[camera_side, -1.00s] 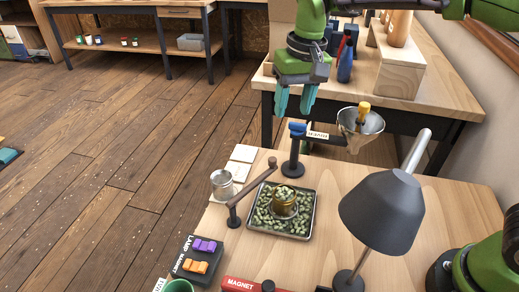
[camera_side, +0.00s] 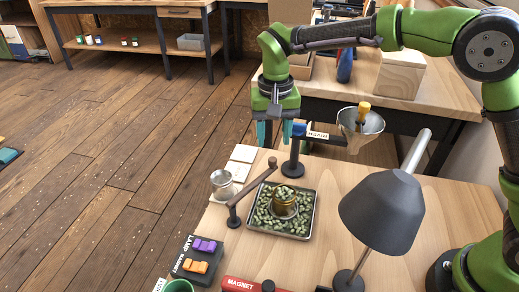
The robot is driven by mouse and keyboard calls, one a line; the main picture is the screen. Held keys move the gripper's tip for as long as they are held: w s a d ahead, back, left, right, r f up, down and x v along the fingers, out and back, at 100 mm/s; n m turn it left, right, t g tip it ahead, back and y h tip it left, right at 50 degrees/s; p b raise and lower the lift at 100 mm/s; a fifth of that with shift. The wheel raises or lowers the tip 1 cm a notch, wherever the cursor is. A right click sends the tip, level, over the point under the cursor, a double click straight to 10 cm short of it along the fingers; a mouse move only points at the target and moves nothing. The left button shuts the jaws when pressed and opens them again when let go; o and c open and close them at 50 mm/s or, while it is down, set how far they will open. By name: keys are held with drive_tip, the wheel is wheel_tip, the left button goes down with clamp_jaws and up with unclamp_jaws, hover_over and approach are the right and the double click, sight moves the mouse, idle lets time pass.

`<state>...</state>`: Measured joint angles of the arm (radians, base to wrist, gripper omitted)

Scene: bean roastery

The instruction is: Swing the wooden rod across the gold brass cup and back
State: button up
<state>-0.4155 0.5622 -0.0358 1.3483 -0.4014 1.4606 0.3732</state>
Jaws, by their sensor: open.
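The wooden rod (camera_side: 256,185) is a dark brown bar pivoted on a small black post, with a knob at its far, upper right end. It slants beside the left edge of the bean tray. The gold brass cup (camera_side: 284,203) stands in the metal tray (camera_side: 250,228) of pale green beans, right of the rod, with beans on top. My gripper (camera_side: 273,136) is open and empty, with teal fingers pointing down. In the picture it is above the rod's knob end, clear of it, and near the blue-topped stand.
A stand (camera_side: 293,166) with a blue clamp carries a metal funnel (camera_side: 360,132) behind the tray. A grey lamp (camera_side: 383,212) stands at the front right. A small silver cup (camera_side: 222,184) is left of the rod. A switch box (camera_side: 204,262) sits at the front left.

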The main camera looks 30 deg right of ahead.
sight(273, 159)
wheel_tip(273, 159, down, 6)
drive_tip(key=shift+f, duration=0.1)
drive_tip(key=shift+c, duration=0.3)
clamp_jaws()
